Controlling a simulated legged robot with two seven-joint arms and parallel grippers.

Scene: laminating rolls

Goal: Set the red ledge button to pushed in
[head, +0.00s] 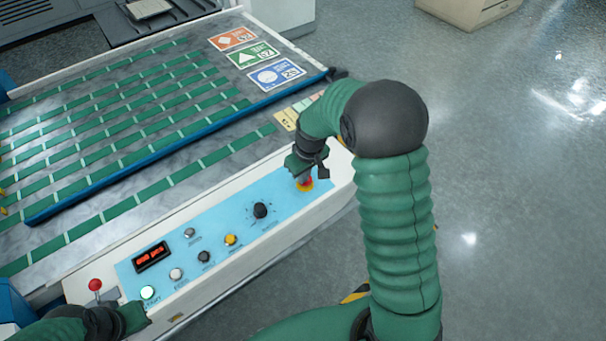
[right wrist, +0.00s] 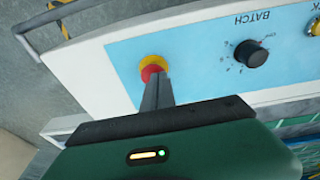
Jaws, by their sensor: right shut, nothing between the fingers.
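The red ledge button (right wrist: 151,72) sits in a yellow collar at the end of the light blue control panel. It also shows in the head view (head: 307,183), partly hidden under my right gripper. My right gripper (right wrist: 158,84) is shut and empty. Its fingertips are at the red button and appear to touch or overlap it; I cannot tell how far the button is pressed. My left gripper (head: 140,315) is at the lower left by the panel's near end; its fingers cannot be made out.
A red-knobbed lever (head: 95,285) stands at left. A blue bar (head: 140,172) crosses the striped table.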

